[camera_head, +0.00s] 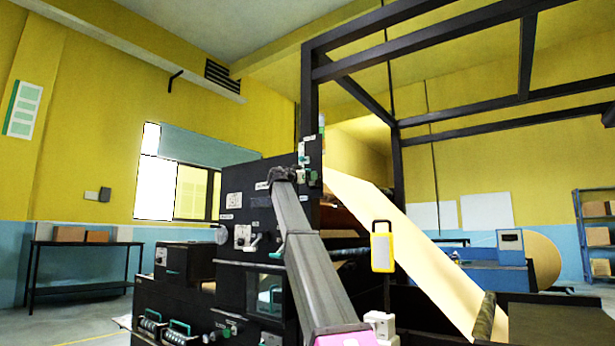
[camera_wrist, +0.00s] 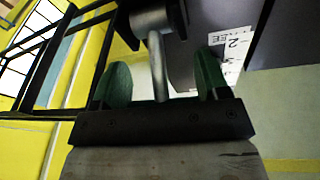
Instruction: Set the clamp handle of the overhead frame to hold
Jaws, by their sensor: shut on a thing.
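The clamp handle shows in the wrist view as a grey metal lever (camera_wrist: 158,66) below a round metal hub (camera_wrist: 152,18). A white label (camera_wrist: 232,46) beside the hub shows a "2" and letters ending in "EE". In the head view my gripper (camera_head: 283,175) is at the upper front of the black machine, at the far end of my grey arm. The handle is hidden there behind my gripper.
The black machine (camera_head: 262,210) carries other small levers and plates, including a white lever plate (camera_head: 243,237). Dark frame beams (camera_head: 310,100) rise to the right. A sheet of brown paper (camera_head: 410,250) slopes down, with a yellow-framed tag (camera_head: 382,247) hanging before it.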

